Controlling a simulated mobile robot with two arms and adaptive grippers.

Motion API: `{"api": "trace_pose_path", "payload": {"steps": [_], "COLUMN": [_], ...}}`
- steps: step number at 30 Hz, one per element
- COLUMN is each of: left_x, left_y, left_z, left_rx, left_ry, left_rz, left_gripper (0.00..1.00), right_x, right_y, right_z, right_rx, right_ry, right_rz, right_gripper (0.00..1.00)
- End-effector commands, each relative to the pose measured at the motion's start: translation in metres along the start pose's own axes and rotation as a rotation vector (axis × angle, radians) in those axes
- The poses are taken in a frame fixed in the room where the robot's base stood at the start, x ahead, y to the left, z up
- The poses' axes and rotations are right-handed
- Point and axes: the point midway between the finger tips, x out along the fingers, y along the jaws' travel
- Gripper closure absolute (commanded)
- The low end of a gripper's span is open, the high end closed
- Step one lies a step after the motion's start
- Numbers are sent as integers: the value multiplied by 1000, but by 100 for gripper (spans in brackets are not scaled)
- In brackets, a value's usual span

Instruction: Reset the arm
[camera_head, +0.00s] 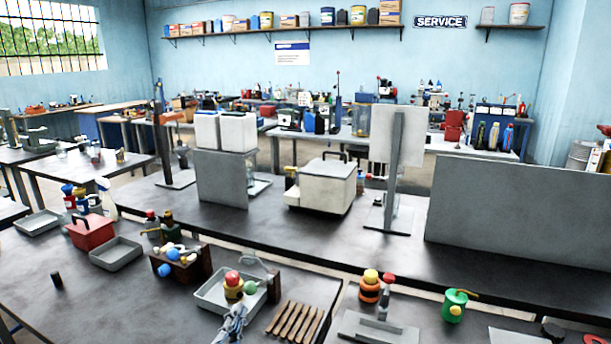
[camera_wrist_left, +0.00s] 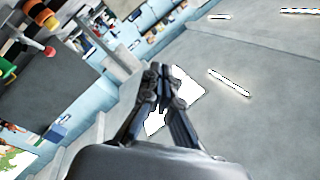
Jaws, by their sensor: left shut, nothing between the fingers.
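My left gripper (camera_head: 238,311) comes up from the bottom edge of the head view, just at the front of a grey tray (camera_head: 208,297). In the left wrist view the black fingers of my left gripper (camera_wrist_left: 160,78) are together, with nothing between them. That view is tilted and takes in the ceiling, the blue wall and the window, so the fingers point away from the bench top. My right gripper is not in view.
An orange-and-black item (camera_head: 370,289) and a green can (camera_head: 453,306) stand farther right. A grey panel (camera_head: 520,212) rises behind.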

Motion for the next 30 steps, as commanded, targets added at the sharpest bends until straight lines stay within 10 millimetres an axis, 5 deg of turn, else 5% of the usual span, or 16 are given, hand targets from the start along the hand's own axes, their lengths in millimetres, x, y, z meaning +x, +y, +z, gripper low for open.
{"api": "trace_pose_path", "payload": {"steps": [3,9,15,23,30], "left_x": [-49,-149,-229,-312,-305], "left_y": [30,81,109,127,176], "left_z": [73,144,164,164,200], "left_rx": [-216,-467,-594,-691,-685], "left_ry": [-305,-720,-973,-1208,-1233], "left_rz": [127,335,487,648,667], "left_gripper": [100,100,100,100,100], "right_x": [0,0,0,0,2], "right_y": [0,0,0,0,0], "right_z": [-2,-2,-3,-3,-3], "right_rx": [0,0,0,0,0], "right_ry": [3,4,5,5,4], "right_rz": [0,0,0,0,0], "right_gripper": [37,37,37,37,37]}}
